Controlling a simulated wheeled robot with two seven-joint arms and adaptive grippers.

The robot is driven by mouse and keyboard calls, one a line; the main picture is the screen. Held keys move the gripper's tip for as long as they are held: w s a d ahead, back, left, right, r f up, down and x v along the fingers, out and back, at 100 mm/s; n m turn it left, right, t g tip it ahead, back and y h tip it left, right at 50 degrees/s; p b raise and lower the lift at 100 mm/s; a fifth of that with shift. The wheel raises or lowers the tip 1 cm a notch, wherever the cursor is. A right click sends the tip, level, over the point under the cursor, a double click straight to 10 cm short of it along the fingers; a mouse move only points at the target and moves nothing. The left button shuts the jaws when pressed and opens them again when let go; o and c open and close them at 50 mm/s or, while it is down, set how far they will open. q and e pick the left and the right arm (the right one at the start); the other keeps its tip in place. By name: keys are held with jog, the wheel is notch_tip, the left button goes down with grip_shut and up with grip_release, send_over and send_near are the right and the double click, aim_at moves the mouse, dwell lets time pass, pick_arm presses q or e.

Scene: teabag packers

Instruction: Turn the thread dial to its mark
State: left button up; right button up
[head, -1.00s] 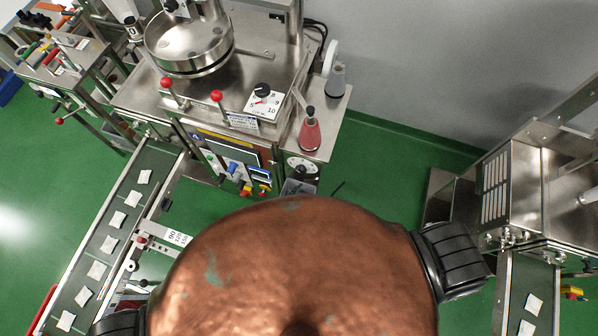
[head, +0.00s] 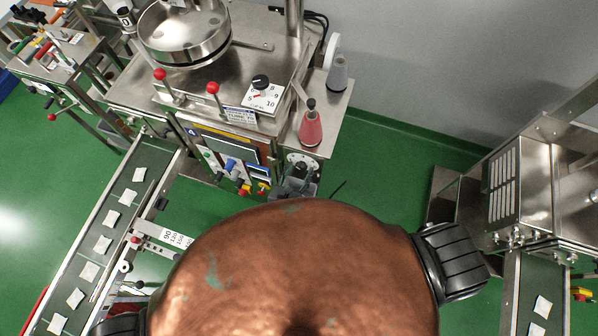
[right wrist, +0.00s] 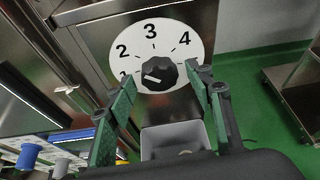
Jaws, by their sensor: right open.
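A round white dial plate (right wrist: 112,45) with black numbers and a black knob (right wrist: 160,73) is on the machine's front in the right wrist view. A white line on the knob points left, close to the 1. No separate target mark can be made out. In the head view the dial (head: 302,160) is small and partly covered. My right gripper (right wrist: 167,86) is open, its two fingers reaching up on either side of the knob, tips close to the plate; contact cannot be told. It also shows in the head view (head: 295,180), just below the dial. My left gripper is out of view.
A control panel (head: 229,150) with buttons is left of my gripper. A grey bin (right wrist: 175,140) lies below the dial. A conveyor (head: 117,218) with teabags runs at left.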

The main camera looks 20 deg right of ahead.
jog(key=shift+c, duration=0.4)
jog(key=c, duration=1.1)
